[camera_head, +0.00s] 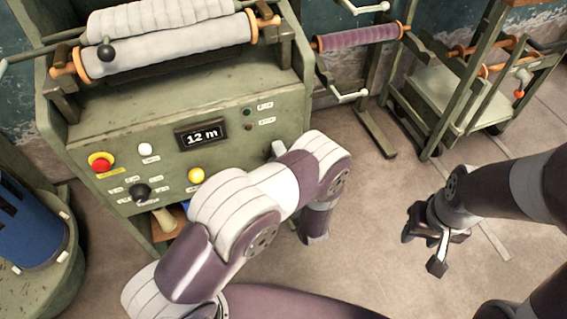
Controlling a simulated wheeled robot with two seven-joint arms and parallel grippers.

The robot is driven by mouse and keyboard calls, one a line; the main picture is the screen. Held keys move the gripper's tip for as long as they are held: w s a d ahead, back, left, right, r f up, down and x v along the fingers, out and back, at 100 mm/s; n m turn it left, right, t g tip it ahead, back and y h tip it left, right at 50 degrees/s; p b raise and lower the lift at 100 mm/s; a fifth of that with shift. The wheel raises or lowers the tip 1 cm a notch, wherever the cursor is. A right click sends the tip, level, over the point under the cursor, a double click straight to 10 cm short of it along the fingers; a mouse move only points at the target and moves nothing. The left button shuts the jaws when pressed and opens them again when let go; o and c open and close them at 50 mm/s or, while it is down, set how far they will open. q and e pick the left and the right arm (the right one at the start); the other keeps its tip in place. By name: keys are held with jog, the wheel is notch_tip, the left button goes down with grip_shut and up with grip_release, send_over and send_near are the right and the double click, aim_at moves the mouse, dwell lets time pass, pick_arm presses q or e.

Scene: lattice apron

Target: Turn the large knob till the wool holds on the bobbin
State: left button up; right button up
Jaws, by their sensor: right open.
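The green winding machine (105,135) stands at the left, its panel facing me. A large dark knob (142,192) sits low on the panel with small labels around it, too small to read. A roller of pale wool (185,45) lies across the top between orange ends. A purple wool bobbin (357,36) is on a stand behind. The display (202,134) reads 12 m. My right gripper (424,252) is open and empty over the floor at the right, well away from the panel. My left arm crosses in front of the panel's right part; its gripper does not show.
The panel also has a red button (101,163), a white button (145,149) and a yellow button (196,175). A blue cylinder (28,225) stands on a round green base at the left edge. A green wheeled cart (447,92) stands at the back right. Floor between is clear.

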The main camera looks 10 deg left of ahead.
pick_arm(q)
jog(key=p+v, duration=0.1)
jog(key=v, duration=1.1)
jog(key=shift+s+d+p, duration=0.2)
jog(key=shift+s+p, duration=0.05)
jog(key=shift+p, duration=0.15)
